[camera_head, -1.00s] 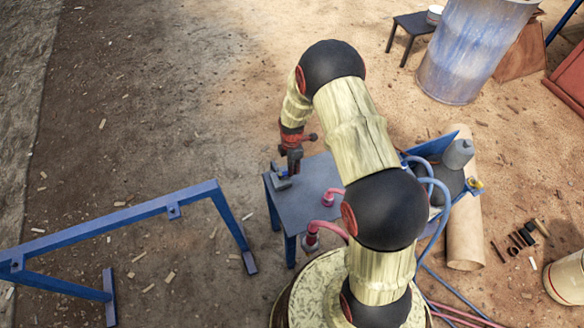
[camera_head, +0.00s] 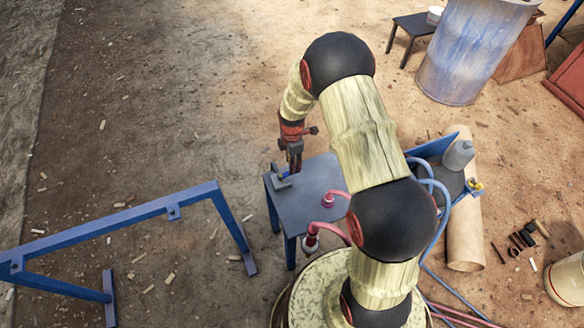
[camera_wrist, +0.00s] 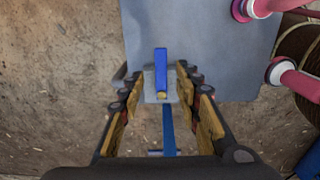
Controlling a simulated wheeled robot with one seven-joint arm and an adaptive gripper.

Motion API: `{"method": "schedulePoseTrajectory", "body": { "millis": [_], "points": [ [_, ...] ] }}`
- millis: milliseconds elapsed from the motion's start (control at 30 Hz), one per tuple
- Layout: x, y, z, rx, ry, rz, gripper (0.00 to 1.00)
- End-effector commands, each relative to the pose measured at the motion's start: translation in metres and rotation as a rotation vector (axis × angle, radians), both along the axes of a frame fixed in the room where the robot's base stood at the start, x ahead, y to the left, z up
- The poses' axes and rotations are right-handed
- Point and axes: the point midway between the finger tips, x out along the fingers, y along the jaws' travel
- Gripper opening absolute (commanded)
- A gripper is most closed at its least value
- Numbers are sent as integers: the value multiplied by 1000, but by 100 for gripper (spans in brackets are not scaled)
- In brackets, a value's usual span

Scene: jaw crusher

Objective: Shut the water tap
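A blue lever (camera_wrist: 161,72) with a yellow end sits on a small grey plate at the edge of the grey table (camera_wrist: 200,45); it looks like the tap handle. In the head view the blue part (camera_head: 284,175) shows small at the table's left edge, partly hidden by my gripper (camera_head: 294,160). In the wrist view my gripper (camera_wrist: 155,85) is open, with its padded fingers apart on either side of the lever. I see no finger clearly touching it. I cannot tell from these views whether the tap is open or shut.
A blue metal frame (camera_head: 120,218) is at the left. A grey jug (camera_head: 458,155), a blue-and-yellow fitting (camera_head: 474,185) and pale blue hoses lie right of my arm.

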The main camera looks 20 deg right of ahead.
Motion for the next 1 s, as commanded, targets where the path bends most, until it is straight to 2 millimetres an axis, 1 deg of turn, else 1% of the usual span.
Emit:
{"method": "schedulePoseTrajectory", "body": {
  "millis": [33,200,400,567,1000],
  "points": [
    [1,0,13,0,-4,0,33],
    [0,0,46,0,-2,0,33],
    [0,0,71,0,-1,0,33],
    [0,0,78,0,1,0,33],
    [0,0,78,0,1,0,33]
  ]
}}
